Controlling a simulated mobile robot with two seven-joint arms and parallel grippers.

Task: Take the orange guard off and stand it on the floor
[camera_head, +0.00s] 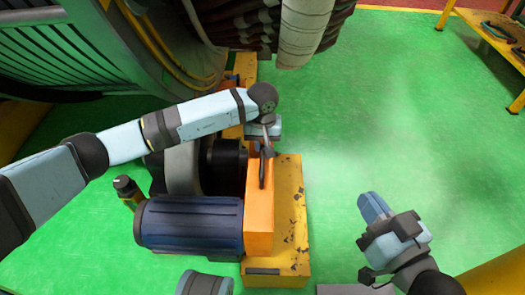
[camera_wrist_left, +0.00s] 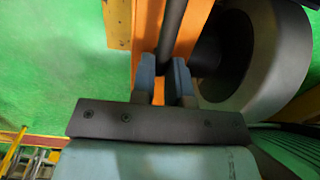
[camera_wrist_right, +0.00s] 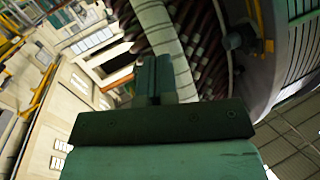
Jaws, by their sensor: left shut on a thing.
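The orange guard (camera_head: 259,222) is an upright orange panel beside the blue motor and against the worn yellow base. It carries a dark bar handle (camera_head: 262,172). My left gripper (camera_head: 266,150) is at the handle's far end. In the left wrist view, its two blue fingers (camera_wrist_left: 167,82) sit on either side of the black handle (camera_wrist_left: 172,35), shut on it, with the orange guard (camera_wrist_left: 192,35) behind. My right gripper (camera_head: 374,207) is out over the green floor, apart from the guard. In the right wrist view, its fingers (camera_wrist_right: 153,80) are together with nothing between them.
The blue motor (camera_head: 190,225) and a black drum (camera_head: 226,167) stand left of the guard. The yellow base (camera_head: 290,215) borders it on the right. The large stator (camera_head: 110,40) overhangs at top left. Green floor (camera_head: 400,110) is clear to the right; a yellow bench (camera_head: 470,28) stands far right.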

